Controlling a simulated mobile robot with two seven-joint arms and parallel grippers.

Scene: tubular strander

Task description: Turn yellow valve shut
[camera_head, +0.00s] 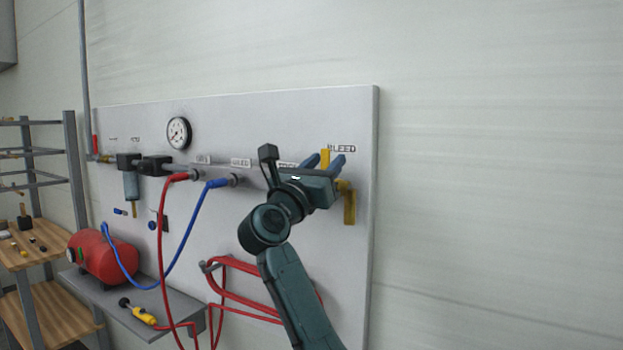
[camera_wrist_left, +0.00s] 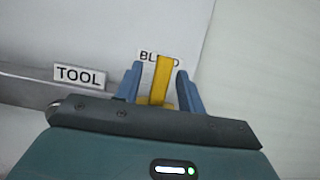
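The yellow valve handle (camera_head: 325,154) stands upright in front of the BLEED label (camera_head: 342,149) at the right end of the panel's pipe. My left gripper (camera_head: 326,160) is at the handle, with one blue finger on each side of it. In the left wrist view the handle (camera_wrist_left: 162,78) stands between the fingers of the left gripper (camera_wrist_left: 160,74), and narrow gaps show on both sides. The fingers are open around it. The valve body is mostly hidden behind my gripper. A yellow outlet elbow (camera_head: 349,205) hangs down at the right. My right gripper is not in view.
The grey pipe with the TOOL label (camera_wrist_left: 79,75) runs left across the panel (camera_head: 240,125). A red hose (camera_head: 161,240) and a blue hose (camera_head: 192,222) hang from it. The wall right of the panel is clear.

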